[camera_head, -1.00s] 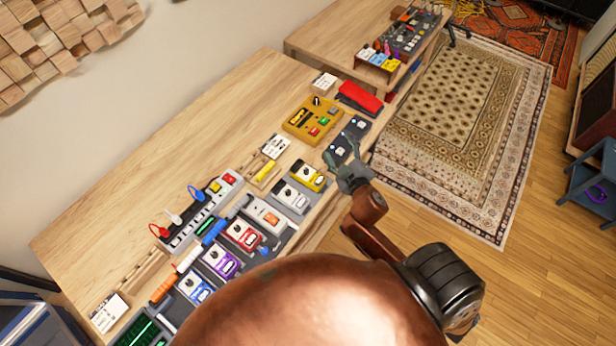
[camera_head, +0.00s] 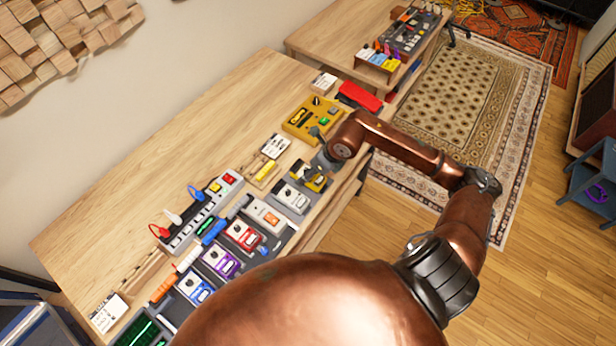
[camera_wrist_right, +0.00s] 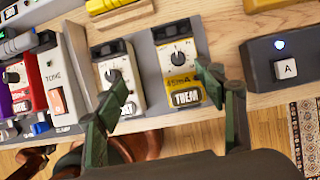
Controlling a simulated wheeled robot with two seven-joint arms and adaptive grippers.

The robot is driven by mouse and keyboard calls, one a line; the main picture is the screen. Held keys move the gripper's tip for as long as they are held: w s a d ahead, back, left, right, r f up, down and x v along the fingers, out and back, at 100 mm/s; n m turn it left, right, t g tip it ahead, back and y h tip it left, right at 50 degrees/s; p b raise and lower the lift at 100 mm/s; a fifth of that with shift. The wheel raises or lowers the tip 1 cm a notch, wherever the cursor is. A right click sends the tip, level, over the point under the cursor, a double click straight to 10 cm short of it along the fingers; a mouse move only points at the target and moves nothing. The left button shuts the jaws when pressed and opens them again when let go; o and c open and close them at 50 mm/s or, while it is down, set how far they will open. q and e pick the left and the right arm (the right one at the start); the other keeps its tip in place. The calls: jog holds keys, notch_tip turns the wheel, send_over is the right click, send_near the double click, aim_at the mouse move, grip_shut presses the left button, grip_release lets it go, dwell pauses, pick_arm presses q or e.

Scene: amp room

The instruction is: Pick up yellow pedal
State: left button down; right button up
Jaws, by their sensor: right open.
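In the right wrist view the yellow pedal (camera_wrist_right: 180,64) shows a black knob, a 45mA mark and a dark TREM label. My right gripper (camera_wrist_right: 160,98) is open and empty. Its right finger overlaps the pedal's right edge in that view, and its left finger overlaps the neighbouring white pedal (camera_wrist_right: 118,72). In the head view my right gripper (camera_head: 308,160) partly hides the yellow pedal. My left gripper is not in view.
A larger yellow box (camera_head: 298,122) with coloured buttons sits farther back. A dark footswitch marked A (camera_wrist_right: 286,70) lies to the right. Red, purple and blue pedals (camera_head: 195,287) continue the row at left. Bare wood (camera_head: 150,190) is clear behind the row.

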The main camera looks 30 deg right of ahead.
jog(key=shift+d+f+h, duration=0.2)
jog(key=shift+d+h, duration=0.1)
jog(key=shift+d, duration=0.55)
jog(key=shift+w+d+f, duration=0.15)
jog(key=shift+f, duration=0.2)
jog(key=x, duration=0.7)
jog(key=shift+w+d, duration=0.1)
jog(key=shift+d, duration=0.1)
jog(key=shift+r, duration=0.1)
jog(key=c, duration=1.6)
